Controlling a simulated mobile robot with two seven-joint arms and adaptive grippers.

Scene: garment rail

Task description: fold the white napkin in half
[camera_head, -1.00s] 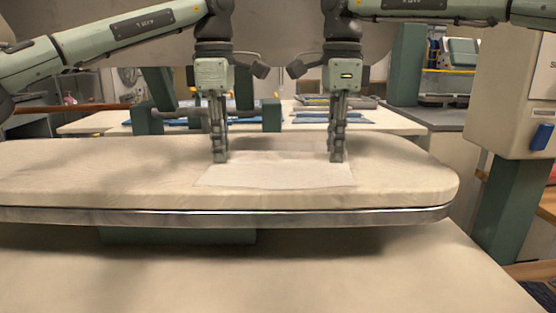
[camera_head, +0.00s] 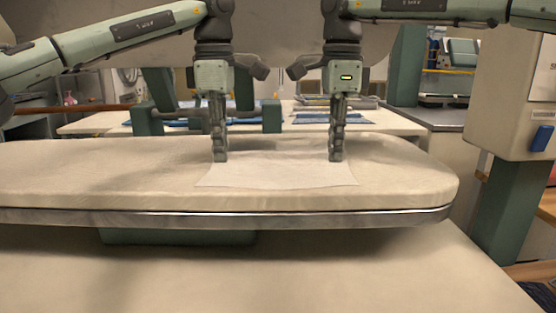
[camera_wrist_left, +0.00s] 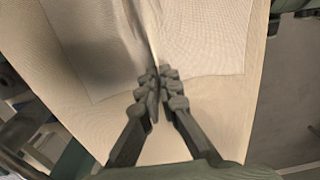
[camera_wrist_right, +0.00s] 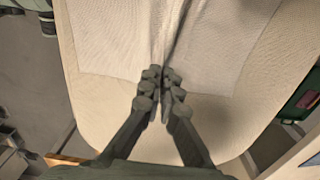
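The white napkin (camera_head: 280,172) lies on the padded board, its near edge towards me and its far edge between my grippers. My left gripper (camera_head: 220,158) points down at its far left part, and my right gripper (camera_head: 336,158) at its far right part. In the left wrist view the fingertips (camera_wrist_left: 160,82) are closed together on the napkin (camera_wrist_left: 205,40), which creases up between them. In the right wrist view the fingertips (camera_wrist_right: 160,80) are likewise closed on a ridge of the napkin (camera_wrist_right: 120,40).
The ironing board (camera_head: 110,185) has a metal rim and is bare to the left and right of the napkin. Behind it is a table (camera_head: 400,125) with folded blue items. A pale box with a blue switch (camera_head: 541,137) stands at the right.

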